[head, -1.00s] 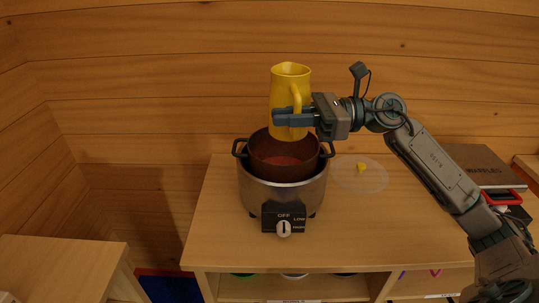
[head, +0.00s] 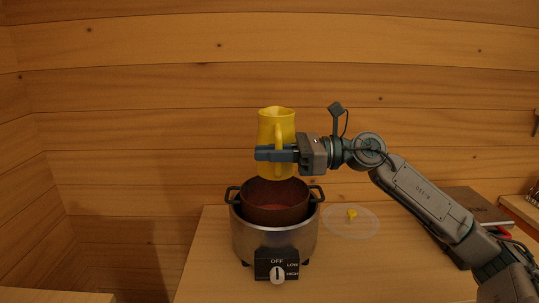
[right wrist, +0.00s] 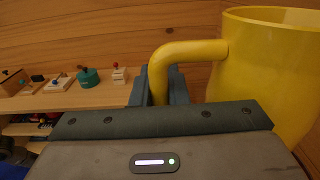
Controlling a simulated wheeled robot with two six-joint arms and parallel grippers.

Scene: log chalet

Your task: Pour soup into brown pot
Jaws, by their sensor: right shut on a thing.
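A yellow pitcher (head: 276,128) is held upright above the brown pot (head: 274,206) in the head view. My right gripper (head: 270,154) is shut on the pitcher's handle. In the right wrist view the yellow pitcher (right wrist: 270,70) fills the right side, its handle between the fingers. Reddish-brown content or inner surface shows inside the pot; I cannot tell which. The inside of the pitcher is hidden. My left gripper is out of view.
A clear lid with a yellow knob (head: 351,214) lies right of the cooker on the wooden counter (head: 390,270). A dark box lies behind my right arm. A log wall stands close behind. Several small items sit on a shelf (right wrist: 70,98) in the right wrist view.

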